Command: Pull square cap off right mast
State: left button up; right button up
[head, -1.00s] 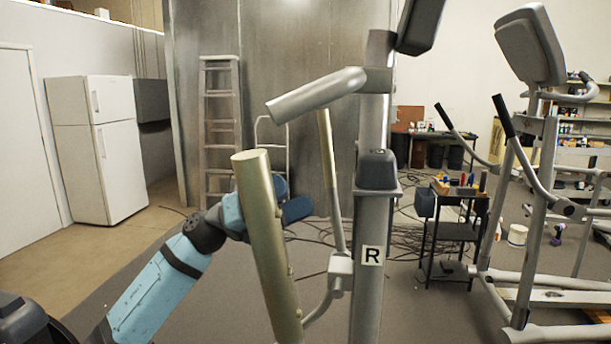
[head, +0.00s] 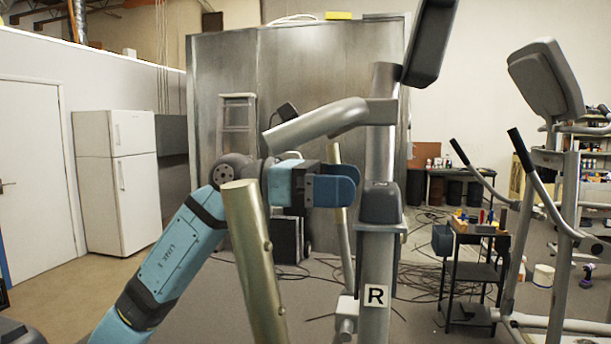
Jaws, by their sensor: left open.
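The dark grey square cap (head: 381,203) sits on top of the right mast (head: 376,268), a grey square post with a white "R" label (head: 376,296). A thinner upright tube rises behind the cap. My left gripper (head: 345,188), with blue fingers, is open and empty. It points right, at about the cap's height, with its fingertips just left of the cap in the picture. I cannot tell whether they touch it or how they differ in depth. My right gripper is not in view.
A thick pale handle post (head: 254,265) stands in front of my left arm. A grey handlebar (head: 315,124) juts left above my gripper, and a dark console (head: 429,42) is above it. A small black cart (head: 474,265) and another elliptical (head: 556,200) stand right.

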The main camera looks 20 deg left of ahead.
aim_at(380, 184)
pick_arm(q)
jog(key=shift+w+d+p, duration=0.2)
jog(key=shift+w+d, duration=0.05)
jog(key=shift+d, duration=1.1)
jog(key=shift+w+d+p, duration=0.2)
jog(key=shift+w+d, duration=0.05)
jog(key=shift+d, duration=1.05)
jog(key=c, duration=1.4)
jog(key=shift+r, duration=0.15)
